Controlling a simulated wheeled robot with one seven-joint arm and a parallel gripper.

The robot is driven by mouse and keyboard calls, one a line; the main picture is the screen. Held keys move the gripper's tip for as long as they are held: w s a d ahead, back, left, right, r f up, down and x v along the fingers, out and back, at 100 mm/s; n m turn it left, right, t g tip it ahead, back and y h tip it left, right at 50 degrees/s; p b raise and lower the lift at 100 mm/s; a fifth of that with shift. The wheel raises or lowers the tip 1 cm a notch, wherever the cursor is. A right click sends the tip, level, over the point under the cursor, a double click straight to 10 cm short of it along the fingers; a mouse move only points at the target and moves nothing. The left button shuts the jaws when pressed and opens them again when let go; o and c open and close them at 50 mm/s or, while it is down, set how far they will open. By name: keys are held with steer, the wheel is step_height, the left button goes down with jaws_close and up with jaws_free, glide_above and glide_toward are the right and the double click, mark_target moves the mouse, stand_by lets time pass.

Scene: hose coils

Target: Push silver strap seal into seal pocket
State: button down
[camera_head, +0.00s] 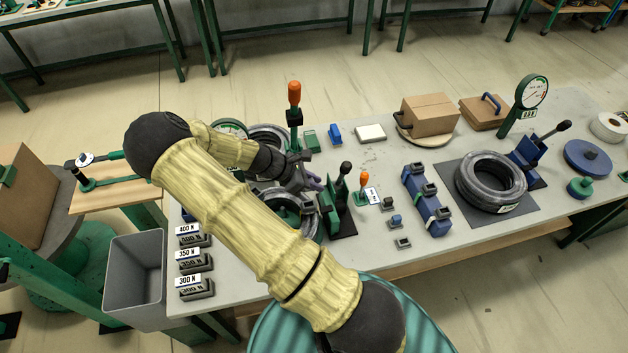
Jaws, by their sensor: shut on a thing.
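My gripper (313,184) is over the left half of the workbench, beside a green hand tool with a black lever (336,200). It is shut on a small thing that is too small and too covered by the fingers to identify. Small grey strap seals (403,243) lie on the bench right of the tool, some with blue parts. A dark hose coil (290,207) lies below the gripper, partly hidden by my arm. I cannot make out the seal pocket.
A second hose coil (491,179) lies on a dark mat at right, next to a blue lever tool (533,152). An orange-handled tool (294,105) stands behind the gripper. Labelled weights (195,287) line the left edge. A grey bin (135,272) stands left of the workbench (450,260).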

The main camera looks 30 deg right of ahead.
mark_target(314, 203)
steer(key=shift+a+f+b, duration=0.1)
steer(key=shift+f+b, duration=1.3)
steer(key=shift+f, duration=1.5)
steer(key=shift+f+b, duration=0.5)
steer(key=shift+f, duration=0.75)
steer(key=c, duration=1)
jaws_free()
steer(key=shift+o, duration=0.2)
steer(key=shift+p+v, duration=1.4)
steer(key=shift+v, duration=0.85)
